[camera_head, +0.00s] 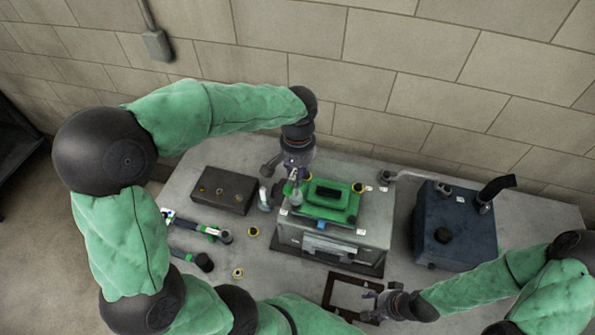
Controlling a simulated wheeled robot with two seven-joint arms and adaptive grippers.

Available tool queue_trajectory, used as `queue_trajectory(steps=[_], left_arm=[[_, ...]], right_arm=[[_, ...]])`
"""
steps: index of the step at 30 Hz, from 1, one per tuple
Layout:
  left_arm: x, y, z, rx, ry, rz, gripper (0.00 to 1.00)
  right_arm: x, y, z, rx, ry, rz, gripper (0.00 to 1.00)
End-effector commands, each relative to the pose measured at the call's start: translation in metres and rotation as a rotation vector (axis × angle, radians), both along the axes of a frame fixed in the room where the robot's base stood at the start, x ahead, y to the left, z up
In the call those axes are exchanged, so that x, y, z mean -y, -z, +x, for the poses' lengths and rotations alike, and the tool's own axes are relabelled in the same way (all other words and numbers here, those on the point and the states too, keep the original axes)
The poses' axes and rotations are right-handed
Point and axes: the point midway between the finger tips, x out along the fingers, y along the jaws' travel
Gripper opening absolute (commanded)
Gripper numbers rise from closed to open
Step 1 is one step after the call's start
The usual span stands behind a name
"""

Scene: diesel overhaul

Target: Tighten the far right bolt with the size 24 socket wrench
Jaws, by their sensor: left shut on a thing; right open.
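The engine block (376,226) is a grey box with a green cover (325,208) on top. My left gripper (296,176) points down over the cover's far left part, shut on a small grey piece (295,196) that I cannot clearly identify. Two dark wrench-like tools with green bands, an upper one (196,228) and a lower one (190,257), lie left of the block; their sizes are unreadable. My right gripper (372,304) is open, low at the front right.
A dark tray-like box (224,190) stands at the back left. A dark blue tank (455,230) with a pipe stands right of the block. A dark frame (335,291) lies beside my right gripper. A brick wall is behind.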

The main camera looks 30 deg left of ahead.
Motion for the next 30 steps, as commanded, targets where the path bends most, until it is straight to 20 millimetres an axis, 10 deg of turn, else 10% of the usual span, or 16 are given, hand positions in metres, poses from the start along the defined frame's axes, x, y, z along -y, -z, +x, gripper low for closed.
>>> queue_trajectory(steps=[15,30], left_arm=[[0.000,-0.061,0.001,0.004,0.000,0.000,0.00],[0.009,-0.059,-0.015,0.003,0.002,0.000,0.00]], right_arm=[[0.000,-0.044,0.000,0.000,0.000,0.000,0.55],[0.000,-0.039,0.000,0.000,0.000,0.000,0.55]])
